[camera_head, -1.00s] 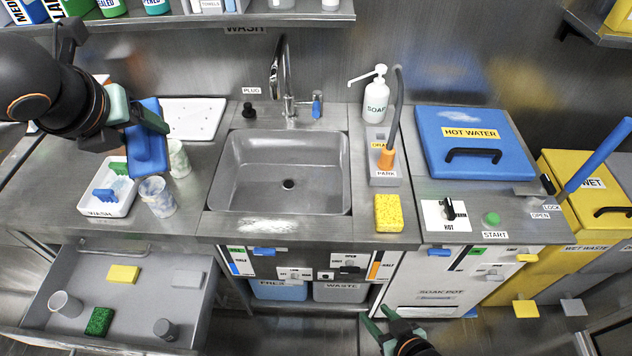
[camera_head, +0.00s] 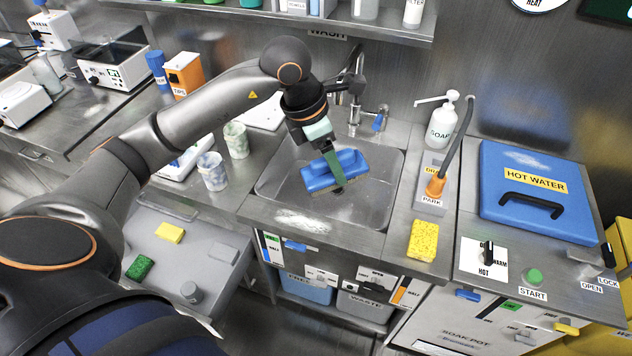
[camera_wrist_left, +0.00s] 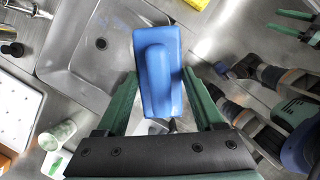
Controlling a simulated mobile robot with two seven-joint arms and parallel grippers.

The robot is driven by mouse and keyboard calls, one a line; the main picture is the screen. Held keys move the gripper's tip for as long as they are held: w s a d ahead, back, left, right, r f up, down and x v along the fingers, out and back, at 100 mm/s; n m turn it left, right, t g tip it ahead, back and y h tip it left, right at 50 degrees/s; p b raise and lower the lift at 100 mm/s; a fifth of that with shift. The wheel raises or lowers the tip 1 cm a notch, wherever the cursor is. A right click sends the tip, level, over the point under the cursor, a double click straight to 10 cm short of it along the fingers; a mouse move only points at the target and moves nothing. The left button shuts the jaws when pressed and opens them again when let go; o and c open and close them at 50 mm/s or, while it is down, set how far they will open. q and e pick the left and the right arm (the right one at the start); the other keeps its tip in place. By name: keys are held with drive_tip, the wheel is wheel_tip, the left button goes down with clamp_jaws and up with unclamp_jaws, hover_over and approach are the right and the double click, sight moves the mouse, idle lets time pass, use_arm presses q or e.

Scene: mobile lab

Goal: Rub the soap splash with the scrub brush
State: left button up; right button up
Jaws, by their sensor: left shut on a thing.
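My left gripper (camera_head: 333,160) is shut on the blue scrub brush (camera_head: 320,176). It holds the brush over the front of the sink, bristles downward. The brush also shows between the fingers in the left wrist view (camera_wrist_left: 158,75). The soap splash (camera_head: 302,222) is a white foamy smear on the steel counter strip in front of the sink, below the brush in the picture. The brush appears apart from it. My right gripper (camera_wrist_left: 287,23) shows only in the left wrist view, at the upper right, with its green fingers apart and nothing between them.
The sink (camera_head: 385,205) lies under the brush. Two speckled cups (camera_head: 213,172) stand left of it. A yellow sponge (camera_head: 423,240), a parked hose (camera_head: 436,186) and a soap bottle (camera_head: 441,125) stand to its right.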

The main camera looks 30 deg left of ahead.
sight(312, 186)
use_arm(q)
drive_tip(key=s+f+m, duration=0.1)
drive_tip(key=f, duration=0.1)
drive_tip(key=s+a+f+m+g, duration=0.1)
drive_tip(key=m, duration=0.1)
drive_tip(key=s+a+f+m+y, duration=0.1)
drive_tip(key=f+m, duration=0.1)
drive_tip(key=shift+a+f+g, duration=0.15)
drive_tip(key=shift+f+g, duration=0.2)
drive_tip(key=shift+g, duration=0.05)
drive_tip(key=shift+m, duration=0.3)
wheel_tip(312, 186, down, 5)
drive_tip(key=b, duration=0.3)
